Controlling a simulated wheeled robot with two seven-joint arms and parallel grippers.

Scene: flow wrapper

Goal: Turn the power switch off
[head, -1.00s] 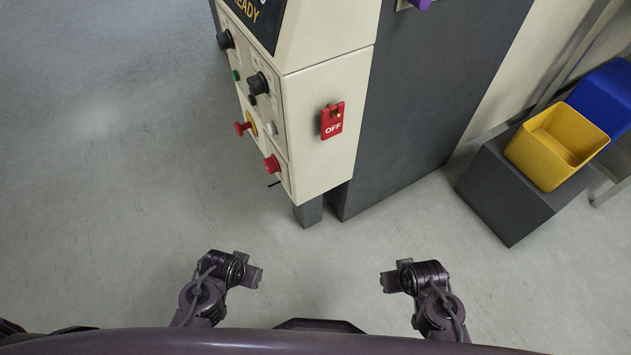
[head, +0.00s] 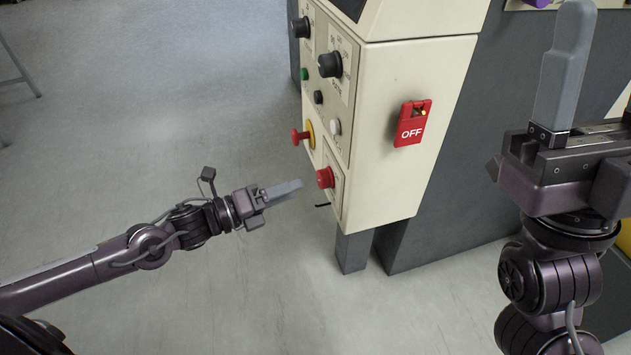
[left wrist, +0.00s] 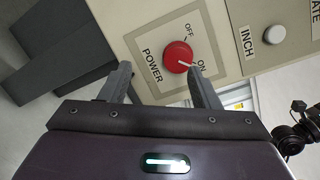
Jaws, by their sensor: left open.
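The power switch (head: 325,177) is a round red knob low on the cream control box's front panel. In the left wrist view the knob (left wrist: 178,57) sits on a plate marked POWER, OFF and ON, and its white pointer line is toward ON. My left gripper (head: 284,190) is open just left of the knob in the head view. In the left wrist view its fingers (left wrist: 160,70) are spread with the knob beyond and between them, nearer the right finger; I cannot tell whether they touch it. My right gripper (head: 566,70) is raised at the right; its finger gap is unclear.
A red plate marked OFF (head: 411,124) is on the box's side. Above the power switch are a red mushroom button (head: 301,136), a white button (head: 334,127) and black knobs (head: 330,64). A dark grey cabinet (head: 440,190) stands behind.

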